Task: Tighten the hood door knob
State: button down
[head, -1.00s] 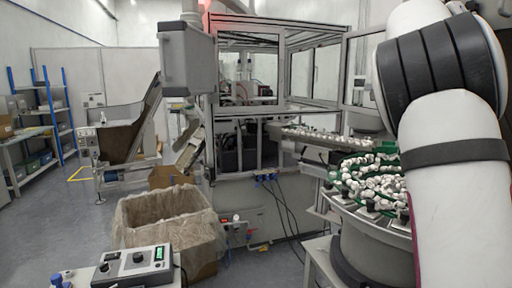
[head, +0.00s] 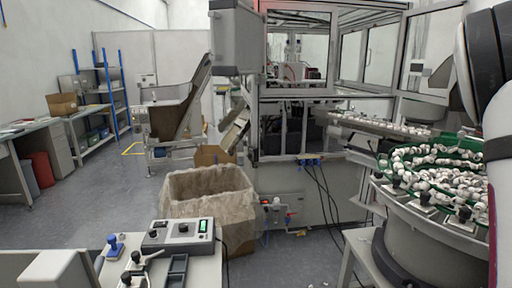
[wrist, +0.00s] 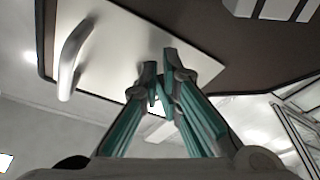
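My gripper (wrist: 160,66) shows in the wrist view as two dark-tipped fingers with teal sides. The fingertips are apart by a narrow gap, and I see nothing held between them. Behind them is a pale plate (wrist: 115,45) with a curved silver handle (wrist: 72,58), left of the fingertips and apart from them. I cannot tell whether this plate belongs to the hood door. In the head view the glazed machine hood (head: 300,50) stands at the centre back, with a framed door (head: 428,55) at its right. No door knob can be made out. My gripper is outside the head view.
A round feeder bowl (head: 440,215) with many white caps is at the right. A lined box (head: 210,190) stands before the machine. A control box (head: 180,232) sits on a small table in front. Open floor (head: 100,200) lies at the left.

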jog(key=shift+f+b, duration=0.25)
jog(key=shift+b, duration=0.15)
jog(key=b+v, duration=0.3)
jog(key=r+b+v, duration=0.1)
jog(key=b+v, duration=0.1)
jog(key=shift+w+a+r+b, duration=0.1)
jog(key=shift+w+a+b, duration=0.15)
jog(key=shift+a, duration=0.3)
jog(key=shift+s, duration=0.1)
